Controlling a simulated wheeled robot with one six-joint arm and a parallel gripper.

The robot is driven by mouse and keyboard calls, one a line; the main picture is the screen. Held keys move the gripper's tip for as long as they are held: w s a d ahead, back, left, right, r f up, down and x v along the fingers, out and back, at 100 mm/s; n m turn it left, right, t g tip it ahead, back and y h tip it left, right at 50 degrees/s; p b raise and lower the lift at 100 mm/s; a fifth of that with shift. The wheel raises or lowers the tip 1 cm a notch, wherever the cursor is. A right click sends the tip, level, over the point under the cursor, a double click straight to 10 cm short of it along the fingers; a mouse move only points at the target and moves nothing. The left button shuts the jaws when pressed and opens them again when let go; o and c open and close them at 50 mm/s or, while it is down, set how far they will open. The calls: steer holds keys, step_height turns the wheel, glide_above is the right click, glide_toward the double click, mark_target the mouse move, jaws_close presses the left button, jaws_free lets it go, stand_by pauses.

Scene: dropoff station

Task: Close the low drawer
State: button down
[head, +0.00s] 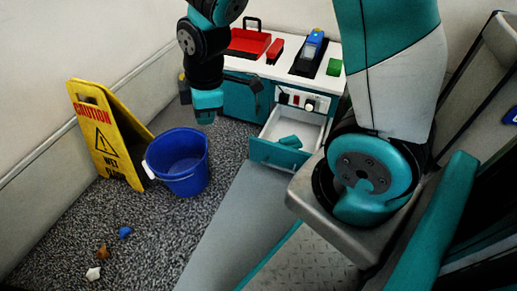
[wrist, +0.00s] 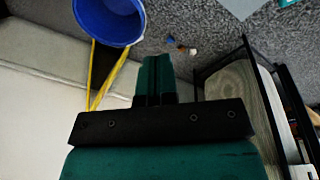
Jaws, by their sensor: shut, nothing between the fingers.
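The low drawer (head: 279,154) is pulled out from the white-topped cabinet in the head view. I cannot make out the drawer in the wrist view.
A blue bucket (head: 178,162) and a yellow caution sign (head: 106,143) stand on the speckled floor at left. Small scraps (head: 103,252) lie nearer. The cabinet top (head: 276,71) carries a red tray (head: 248,43), a blue-black device (head: 310,52) and a green block (head: 334,67).

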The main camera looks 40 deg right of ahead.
steer(key=w+d+f+n+h+b, duration=0.1)
steer(key=d+f+n, duration=0.1)
steer(key=d+f, duration=0.35)
steer(key=w+d+f+n+h+b, duration=0.2)
steer(key=d+f, duration=0.1)
steer(key=f, duration=0.5)
steer(key=n+h+b, duration=0.2)
steer(key=n+b, duration=0.4)
steer(key=b, duration=0.5)
glide_above(263, 148)
steer(key=a, duration=0.2)
steer(key=shift+s+f, duration=0.2)
steer(key=shift+f, duration=4.25)
steer(key=shift+s+f, duration=0.2)
steer(key=shift+f, duration=4.25)
